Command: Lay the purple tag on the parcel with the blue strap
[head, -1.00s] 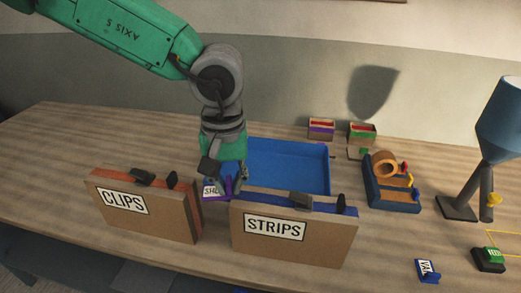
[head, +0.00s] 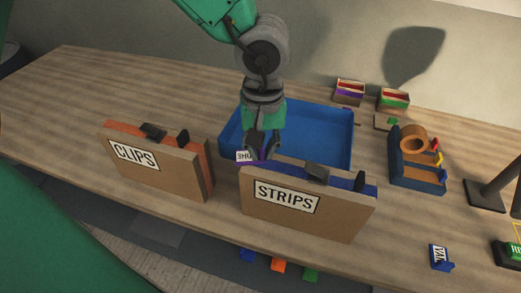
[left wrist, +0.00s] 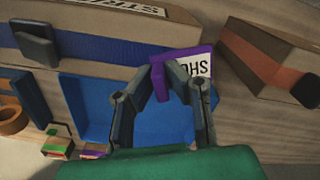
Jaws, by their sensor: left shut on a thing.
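The purple tag (head: 264,152) has a white lettered face, and the left wrist view shows it too (left wrist: 196,66). My left gripper (head: 262,157) is shut on it, at the back left corner of the STRIPS parcel. The STRIPS parcel (head: 300,213) is a brown box standing upright with a blue strap (head: 345,181) along its top and black clasps. In the left wrist view the blue strap (left wrist: 100,46) runs along the upper left, beside the tag. I cannot tell whether the tag touches the parcel. My right gripper is not in view.
The CLIPS parcel (head: 150,175) with an orange strap stands to the left. A blue tray (head: 330,120) lies behind the gripper. A tape dispenser (head: 415,170), small boxes (head: 349,92) and a blue VAL tag (head: 440,258) are to the right. The left tabletop is clear.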

